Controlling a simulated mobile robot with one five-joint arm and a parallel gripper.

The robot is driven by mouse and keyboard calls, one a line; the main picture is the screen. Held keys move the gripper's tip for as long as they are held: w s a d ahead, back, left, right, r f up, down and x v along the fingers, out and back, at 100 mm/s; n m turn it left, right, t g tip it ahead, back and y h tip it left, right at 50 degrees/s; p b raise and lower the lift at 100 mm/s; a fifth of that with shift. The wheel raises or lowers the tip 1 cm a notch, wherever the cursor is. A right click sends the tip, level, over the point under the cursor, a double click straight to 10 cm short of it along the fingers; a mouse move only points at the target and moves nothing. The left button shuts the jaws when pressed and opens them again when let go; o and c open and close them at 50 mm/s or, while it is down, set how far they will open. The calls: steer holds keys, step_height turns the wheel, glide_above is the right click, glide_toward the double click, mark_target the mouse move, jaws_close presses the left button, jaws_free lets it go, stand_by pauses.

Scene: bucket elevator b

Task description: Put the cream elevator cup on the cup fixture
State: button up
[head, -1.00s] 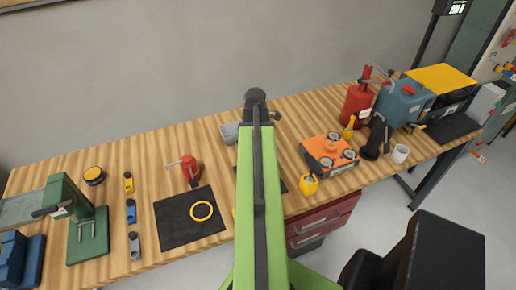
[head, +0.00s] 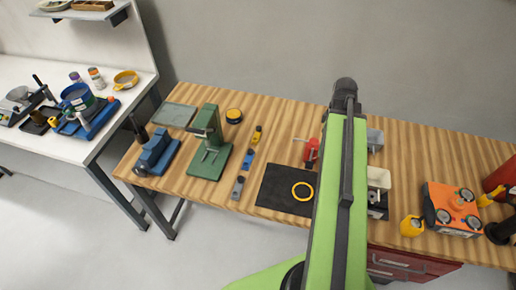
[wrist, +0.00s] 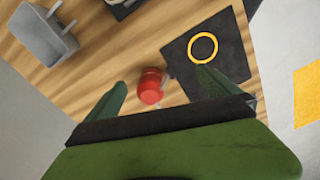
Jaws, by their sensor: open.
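A cream, cup-like piece (head: 379,178) shows just right of my arm in the head view, on the wooden bench. It sits at a dark plate (head: 377,212) partly hidden by my arm; I cannot tell whether it rests on it or whether this is the cup fixture. A grey box-like cup (head: 375,141) stands behind it and shows at the upper left of the wrist view (wrist: 42,36). My gripper (wrist: 160,92) is open and empty in the wrist view, with its fingers spread above the bench. A red-topped part (wrist: 151,86) lies below, between the fingers in the picture.
A black mat (head: 284,190) with a yellow ring (head: 302,191) lies left of my arm. Further left stand a green press (head: 209,150) and a blue vise (head: 157,153). An orange fixture (head: 452,208) and a yellow container (head: 411,226) stand to the right. A white bench (head: 60,140) is at far left.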

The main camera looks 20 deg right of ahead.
steer(key=w+a+m, duration=0.2)
steer(key=a, duration=0.9)
steer(key=w+a+m, duration=0.2)
steer(key=w+a, duration=0.1)
steer(key=a, duration=0.7)
steer(key=w+a+m, duration=0.2)
steer(key=a+m, duration=0.1)
steer(key=a, duration=0.8)
steer(key=shift+w+a, duration=0.25)
steer(key=shift+a, duration=0.1)
